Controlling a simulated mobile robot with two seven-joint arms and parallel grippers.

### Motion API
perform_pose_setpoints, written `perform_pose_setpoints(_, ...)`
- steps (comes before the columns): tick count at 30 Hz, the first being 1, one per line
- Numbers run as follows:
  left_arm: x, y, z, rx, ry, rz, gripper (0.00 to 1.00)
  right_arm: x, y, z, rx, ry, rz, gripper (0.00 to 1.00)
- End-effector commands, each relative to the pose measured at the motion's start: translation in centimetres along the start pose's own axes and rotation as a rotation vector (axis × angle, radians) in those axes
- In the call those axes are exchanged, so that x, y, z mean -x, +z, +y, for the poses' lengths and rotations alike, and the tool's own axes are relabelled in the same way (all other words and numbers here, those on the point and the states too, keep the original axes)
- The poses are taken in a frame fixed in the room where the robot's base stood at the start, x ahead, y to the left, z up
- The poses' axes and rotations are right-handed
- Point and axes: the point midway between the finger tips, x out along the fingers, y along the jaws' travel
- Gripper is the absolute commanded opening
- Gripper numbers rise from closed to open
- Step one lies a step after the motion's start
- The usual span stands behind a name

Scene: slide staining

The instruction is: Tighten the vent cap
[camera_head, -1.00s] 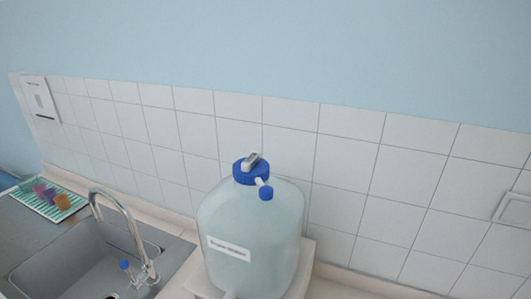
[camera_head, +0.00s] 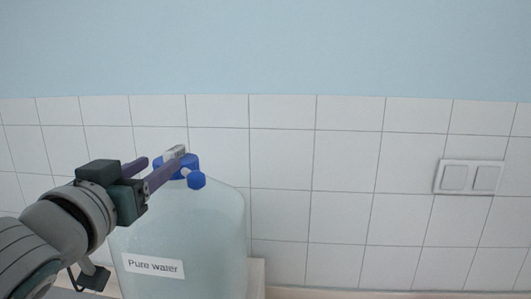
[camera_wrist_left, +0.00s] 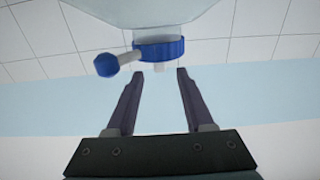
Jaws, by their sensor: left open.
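A large translucent bottle (camera_head: 190,235) labelled "Pure water" has a blue lid (camera_head: 190,163). A small round blue cap (camera_head: 196,180) sits on a side spout; I cannot tell which of these is the vent cap. My left gripper (camera_head: 161,162) is open at the lid, its near finger hiding part of it. Contact is not clear. The round blue cap (camera_wrist_left: 106,65) lies outside the fingers.
A tiled wall (camera_head: 340,200) stands close behind the bottle. A double wall switch (camera_head: 470,177) is at the right. The bottle stands on a pale stand (camera_head: 257,276). The space right of the bottle is clear.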

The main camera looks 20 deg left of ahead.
Motion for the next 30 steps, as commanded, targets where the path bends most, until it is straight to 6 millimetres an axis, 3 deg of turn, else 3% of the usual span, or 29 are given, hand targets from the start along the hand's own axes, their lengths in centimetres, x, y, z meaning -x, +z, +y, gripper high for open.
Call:
perform_pose_setpoints(6, -3.9, -0.3, 0.0, -0.001, -0.001, 0.001, 0.53, 1.1, -0.4, 0.1, -0.001, 0.001, 0.003, 0.5)
perform_pose_setpoints(13, -6.8, -0.1, 0.0, -0.002, -0.001, 0.0, 0.53, 1.3, -0.5, 0.1, -0.001, 0.001, 0.004, 0.5)
perform_pose_setpoints(26, -7.8, 0.0, 0.0, -0.001, 0.0, -0.001, 0.53, 1.3, -0.5, 0.1, -0.001, 0.001, 0.003, 0.5)
perform_pose_setpoints(30, -7.8, 0.0, 0.0, -0.001, 0.0, -0.001, 0.4, 1.3, -0.5, 0.1, -0.001, 0.0, 0.003, 0.5)
